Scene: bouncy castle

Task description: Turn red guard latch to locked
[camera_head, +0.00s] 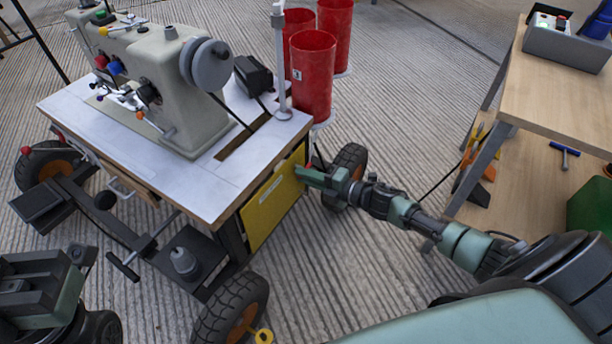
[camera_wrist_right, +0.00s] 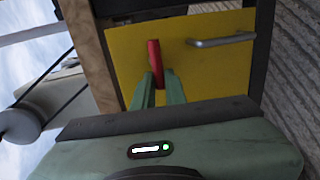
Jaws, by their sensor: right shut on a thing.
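The red guard latch (camera_wrist_right: 154,60) is a short red bar on the yellow guard panel (camera_wrist_right: 200,75). The bar stands upright in the right wrist view. The panel (camera_head: 270,212) closes the right side of the sewing machine table in the head view. My right gripper (camera_head: 308,175) reaches the panel's upper right edge. In the wrist view its green fingers (camera_wrist_right: 160,85) are shut on the latch's lower part, which they partly hide. My left gripper (camera_head: 45,290) is at the lower left of the head view, cut off, with its fingers not clear.
A metal pull handle (camera_wrist_right: 222,40) sticks out of the panel beside the latch. The sewing machine (camera_head: 160,80) stands on the wheeled table (camera_head: 75,110). Red cylinders (camera_head: 312,75) stand behind it. A wooden workbench (camera_head: 555,95) is at the right. Floor between is mostly clear.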

